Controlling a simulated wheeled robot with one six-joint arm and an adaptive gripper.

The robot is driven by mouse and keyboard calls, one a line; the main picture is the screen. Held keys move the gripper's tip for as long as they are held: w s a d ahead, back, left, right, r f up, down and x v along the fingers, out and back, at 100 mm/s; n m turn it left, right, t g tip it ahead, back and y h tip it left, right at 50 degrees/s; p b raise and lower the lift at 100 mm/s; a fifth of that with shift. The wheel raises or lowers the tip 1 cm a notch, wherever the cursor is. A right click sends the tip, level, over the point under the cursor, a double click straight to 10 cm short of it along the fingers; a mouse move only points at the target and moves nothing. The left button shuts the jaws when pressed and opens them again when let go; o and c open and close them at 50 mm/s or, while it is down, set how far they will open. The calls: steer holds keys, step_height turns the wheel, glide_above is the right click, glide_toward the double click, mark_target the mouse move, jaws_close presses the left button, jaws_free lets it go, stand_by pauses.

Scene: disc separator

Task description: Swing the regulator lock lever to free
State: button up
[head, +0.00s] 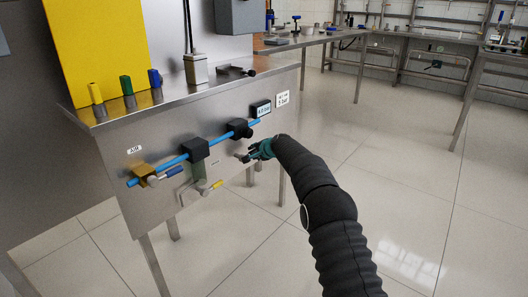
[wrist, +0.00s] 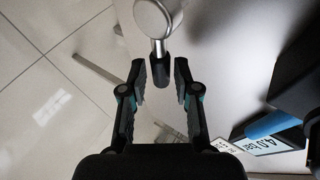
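In the wrist view, a lever with a round silver hub (wrist: 157,17) and a short black end (wrist: 160,48) is at the top centre. I take it to be the regulator lock lever. My gripper (wrist: 160,70) is open, with one finger on each side of the line of the lever. The black end reaches the gap between the fingertips, and neither finger clearly touches it. In the head view, my gripper (head: 250,156) is at the steel panel (head: 225,168), below the right black regulator block (head: 239,128). The gripper largely hides the lever there.
A blue pipe (head: 222,138) runs along the panel through another black block (head: 195,149). A pressure display (head: 261,109) is at upper right. The floor to the right is clear.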

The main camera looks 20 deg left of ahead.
steer(key=v, duration=0.9)
steer(key=shift+s+d+r, duration=0.15)
steer(key=shift+s+d, duration=0.1)
steer(key=shift+d, duration=0.05)
steer(key=shift+x, duration=5.9)
